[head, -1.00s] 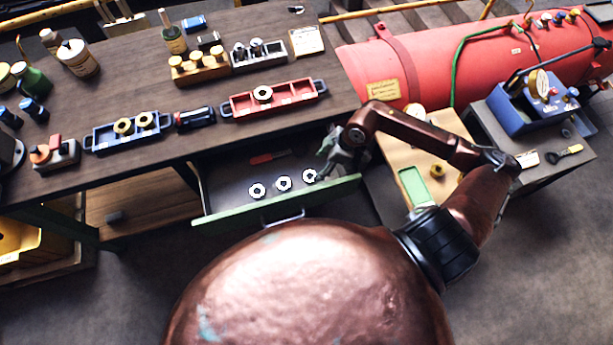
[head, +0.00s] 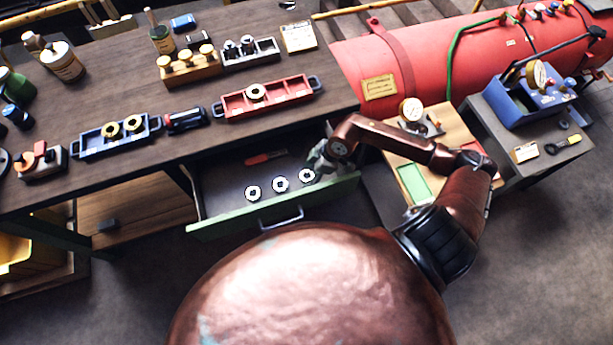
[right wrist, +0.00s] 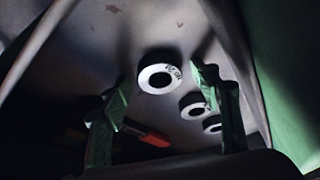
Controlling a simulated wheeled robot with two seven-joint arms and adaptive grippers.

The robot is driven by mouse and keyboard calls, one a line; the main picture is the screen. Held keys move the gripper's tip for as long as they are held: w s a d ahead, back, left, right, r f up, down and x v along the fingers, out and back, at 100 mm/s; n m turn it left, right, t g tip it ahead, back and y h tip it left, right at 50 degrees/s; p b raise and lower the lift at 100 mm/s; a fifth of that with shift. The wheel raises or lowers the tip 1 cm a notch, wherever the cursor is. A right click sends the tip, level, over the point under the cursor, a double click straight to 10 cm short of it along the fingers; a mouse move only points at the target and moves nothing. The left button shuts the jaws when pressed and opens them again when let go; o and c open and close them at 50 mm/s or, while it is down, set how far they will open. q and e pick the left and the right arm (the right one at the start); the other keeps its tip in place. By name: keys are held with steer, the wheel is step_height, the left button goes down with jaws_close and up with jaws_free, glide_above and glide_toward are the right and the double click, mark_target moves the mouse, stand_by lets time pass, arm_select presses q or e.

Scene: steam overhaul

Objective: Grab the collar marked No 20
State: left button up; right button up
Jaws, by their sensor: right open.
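Three pale ring collars lie in a row in the open drawer (head: 225,217): a left one (head: 253,192), a middle one (head: 280,184) and a right one (head: 307,176). My right gripper (head: 318,162) is at the drawer's right end, close by the right collar. In the right wrist view its two green-lit fingers (right wrist: 163,84) stand open, with the nearest collar (right wrist: 158,79) showing between them, not gripped. That collar bears small dark lettering that I cannot read surely. The other two collars (right wrist: 194,107) (right wrist: 212,124) lie beyond, near the right finger. My left gripper is out of view.
A red-handled tool (head: 265,157) lies at the back of the drawer. The workbench above holds a red tray (head: 290,94), a blue tray (head: 90,147) and a dark cylinder (head: 186,119). A wooden board with a green pad (head: 412,182) is right of the drawer.

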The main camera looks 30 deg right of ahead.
steer(key=shift+c, duration=0.7)
steer(key=c, duration=1.3)
steer(key=shift+r, duration=0.1)
